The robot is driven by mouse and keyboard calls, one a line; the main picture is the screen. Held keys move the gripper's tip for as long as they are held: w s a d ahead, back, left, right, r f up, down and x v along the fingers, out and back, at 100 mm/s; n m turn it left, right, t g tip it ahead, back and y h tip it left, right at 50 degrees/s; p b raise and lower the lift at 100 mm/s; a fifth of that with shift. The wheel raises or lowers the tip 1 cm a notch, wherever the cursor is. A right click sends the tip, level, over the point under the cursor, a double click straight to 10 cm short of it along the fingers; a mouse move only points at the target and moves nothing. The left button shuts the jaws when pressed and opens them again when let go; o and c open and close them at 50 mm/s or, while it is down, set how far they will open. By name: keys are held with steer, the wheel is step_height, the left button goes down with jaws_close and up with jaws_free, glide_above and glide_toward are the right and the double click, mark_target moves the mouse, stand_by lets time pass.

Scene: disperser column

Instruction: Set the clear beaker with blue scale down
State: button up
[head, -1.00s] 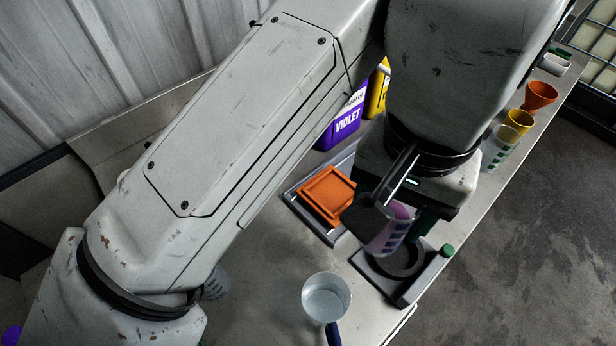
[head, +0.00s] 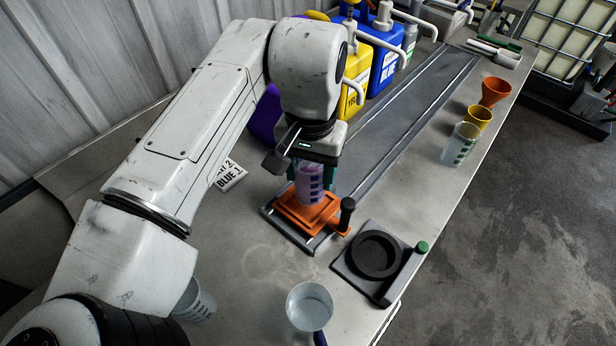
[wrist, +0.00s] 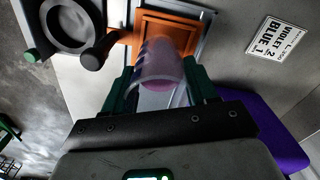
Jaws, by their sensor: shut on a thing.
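The clear beaker with blue scale (head: 309,186) holds violet liquid and stands roughly upright between the green fingers of my gripper (head: 313,180). My gripper is shut on it. The beaker is over the orange plate (head: 293,213) of a carriage at the near end of a long grey rail. Its base looks at or very near the plate; I cannot tell whether they touch. In the wrist view the beaker (wrist: 160,65) sits between the fingers (wrist: 160,88), with the orange plate (wrist: 150,22) beyond it.
A black ring stand (head: 375,254) with a green knob is right of the carriage. A dark-handled clear vessel (head: 310,305) and another beaker (head: 195,300) are in front. Jugs (head: 385,50) line the back. A card (head: 230,176) reads violet 2, blue 1. Cups and a beaker (head: 460,144) stand right.

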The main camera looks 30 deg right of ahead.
mark_target(308, 182)
steer(key=shift+w+f, duration=0.2)
steer(key=shift+f, duration=0.05)
steer(key=shift+w+d+f+p, duration=0.15)
steer(key=shift+f+p, duration=0.1)
steer(key=shift+f, duration=0.7)
steer(key=shift+w+a+f+p, duration=0.1)
steer(key=shift+w+f+p, duration=0.1)
steer(key=shift+f, duration=0.75)
steer(key=o, duration=1.1)
steer(key=shift+f, duration=0.1)
step_height(308, 182, up, 12)
steer(key=shift+r+b, duration=0.15)
steer(key=shift+b, duration=0.5)
